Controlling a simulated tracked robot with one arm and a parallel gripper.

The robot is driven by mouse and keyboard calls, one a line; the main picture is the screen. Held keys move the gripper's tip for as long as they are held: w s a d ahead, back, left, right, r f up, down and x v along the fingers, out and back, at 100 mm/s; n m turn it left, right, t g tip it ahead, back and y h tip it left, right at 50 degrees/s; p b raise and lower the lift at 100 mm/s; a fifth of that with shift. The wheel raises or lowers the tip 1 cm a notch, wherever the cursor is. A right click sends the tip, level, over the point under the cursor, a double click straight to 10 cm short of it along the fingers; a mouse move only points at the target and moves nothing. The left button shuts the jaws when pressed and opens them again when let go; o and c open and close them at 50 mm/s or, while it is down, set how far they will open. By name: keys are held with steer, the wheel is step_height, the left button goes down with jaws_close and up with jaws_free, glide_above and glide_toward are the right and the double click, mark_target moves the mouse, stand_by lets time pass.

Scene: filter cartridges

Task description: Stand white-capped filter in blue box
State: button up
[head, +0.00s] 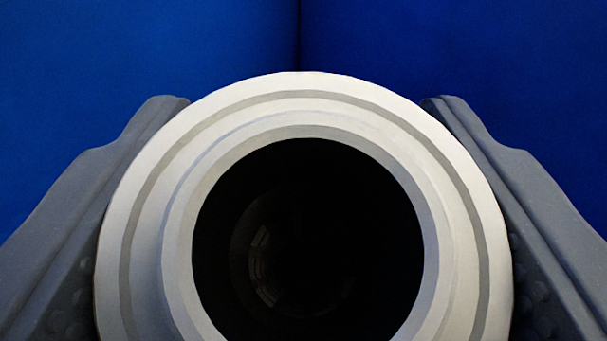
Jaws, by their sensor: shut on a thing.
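The white-capped filter (303,107) fills the lower middle of the head view, its round white cap facing the camera with a dark round opening in the centre. My gripper (303,120) is shut on it, with one grey finger against its left side and one against its right. The filter's body below the cap is hidden. Blue walls of the blue box (130,50) fill the background behind the filter. The filter's lower end and whether it touches the box floor cannot be seen.
A dark vertical line, seemingly a corner between two blue faces, runs down the top middle behind the filter. Blue surface shows on both sides beyond the fingers. The box rim and floor are not in view.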

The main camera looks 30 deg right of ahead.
steer(key=shift+f, duration=0.15)
steer(key=o, duration=1.3)
steer(key=shift+r, duration=0.25)
steer(key=v, duration=0.7)
steer(key=shift+s, duration=0.3)
steer(key=shift+a+r, duration=0.1)
steer(key=shift+a, duration=0.05)
